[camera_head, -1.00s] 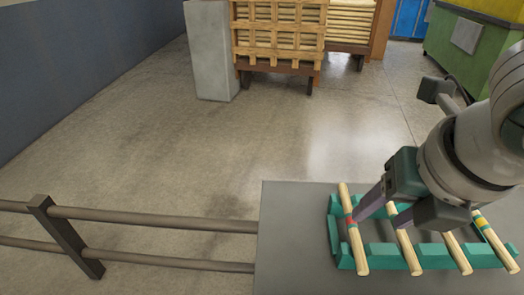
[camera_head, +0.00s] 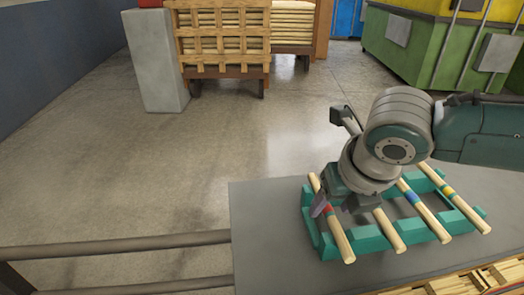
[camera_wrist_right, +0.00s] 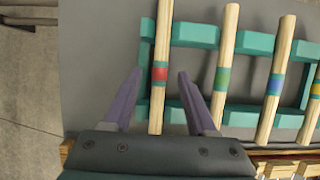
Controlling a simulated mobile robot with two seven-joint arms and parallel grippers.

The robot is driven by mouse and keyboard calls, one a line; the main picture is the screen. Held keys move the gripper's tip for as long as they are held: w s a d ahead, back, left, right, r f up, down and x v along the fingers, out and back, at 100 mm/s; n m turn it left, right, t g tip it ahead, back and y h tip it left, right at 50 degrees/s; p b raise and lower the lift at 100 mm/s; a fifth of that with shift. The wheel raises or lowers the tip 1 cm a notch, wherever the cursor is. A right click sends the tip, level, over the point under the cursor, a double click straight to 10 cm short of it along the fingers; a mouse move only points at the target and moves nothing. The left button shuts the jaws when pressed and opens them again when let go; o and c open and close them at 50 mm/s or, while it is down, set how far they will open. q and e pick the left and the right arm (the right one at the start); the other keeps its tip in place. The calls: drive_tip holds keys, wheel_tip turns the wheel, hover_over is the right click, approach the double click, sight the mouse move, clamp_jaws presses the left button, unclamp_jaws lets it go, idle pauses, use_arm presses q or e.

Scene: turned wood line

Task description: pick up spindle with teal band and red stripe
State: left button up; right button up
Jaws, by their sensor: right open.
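The spindle with a teal band and red stripe (camera_head: 328,209) lies at the left end of a teal rack (camera_head: 307,215). In the right wrist view the same spindle (camera_wrist_right: 160,73) runs lengthwise between the two purple fingers, with a finger on each side and visible gaps. My right gripper (camera_wrist_right: 158,76) is open and empty. In the head view the right gripper (camera_head: 335,207) is low over the rack, and its body hides part of the spindles. I cannot tell the fingers' exact height above the spindle. My left gripper is not in view.
Three other spindles lie in the rack: one with a green stripe (camera_wrist_right: 222,80), one with a blue stripe (camera_wrist_right: 276,86) and one with a yellow stripe (camera_wrist_right: 315,88). The grey table (camera_head: 265,240) is bare left of the rack. A rail (camera_head: 110,250) runs left of it.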

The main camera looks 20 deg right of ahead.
drive_tip(key=shift+w+f, duration=0.1)
clamp_jaws()
idle(0.4)
